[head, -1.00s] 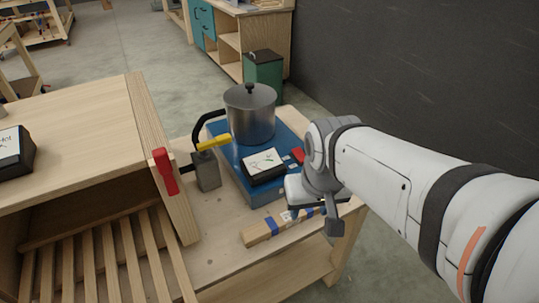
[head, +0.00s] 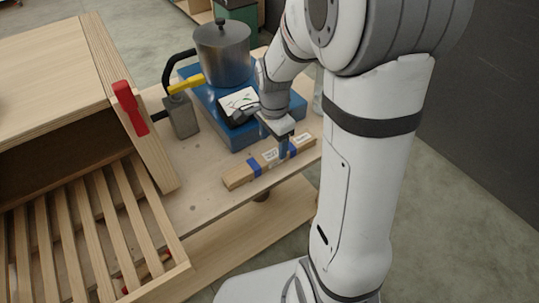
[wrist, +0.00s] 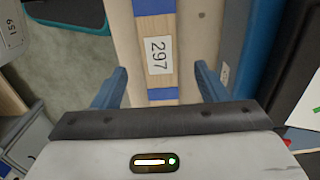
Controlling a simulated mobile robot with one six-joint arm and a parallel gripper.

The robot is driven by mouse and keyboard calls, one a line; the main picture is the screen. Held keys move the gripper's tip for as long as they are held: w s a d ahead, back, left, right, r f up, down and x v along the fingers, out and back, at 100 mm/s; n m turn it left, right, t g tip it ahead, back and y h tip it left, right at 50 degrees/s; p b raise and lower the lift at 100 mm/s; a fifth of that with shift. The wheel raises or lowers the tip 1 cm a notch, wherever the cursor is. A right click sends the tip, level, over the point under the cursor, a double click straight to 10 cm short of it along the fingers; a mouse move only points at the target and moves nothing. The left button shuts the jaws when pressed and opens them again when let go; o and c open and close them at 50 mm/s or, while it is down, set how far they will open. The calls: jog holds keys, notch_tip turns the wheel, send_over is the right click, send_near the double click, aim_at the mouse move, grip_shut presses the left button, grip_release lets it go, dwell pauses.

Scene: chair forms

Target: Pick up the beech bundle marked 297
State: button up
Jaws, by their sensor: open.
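The beech bundle marked 297 (head: 240,176) lies on the wooden table, in front of the blue box. It is a long pale wooden bundle with blue bands and a white label. In the wrist view the bundle (wrist: 161,85) runs up the middle, and its label reads 297. My gripper (head: 284,148) is over the bundle's right part in the head view. In the wrist view my gripper (wrist: 162,84) is open, with one blue finger on each side of the bundle. Whether the fingers touch it cannot be told.
A blue box (head: 217,115) behind the bundle carries a metal pot (head: 222,55) and a dark-edged device. A grey block (head: 182,117) with a yellow handle stands to its left. A slatted wooden rack (head: 75,230) and a red clamp (head: 130,107) are farther left. The tabletop left of the bundle is clear.

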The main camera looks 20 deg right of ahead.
aim_at(272, 154)
jog(key=f, duration=0.5)
jog(key=shift+s+a+f, duration=0.15)
jog(key=shift+a+f, duration=0.05)
jog(key=shift+f, duration=0.05)
jog(key=c, duration=1.3)
jog(key=shift+o, duration=0.2)
jog(key=shift+r, duration=0.1)
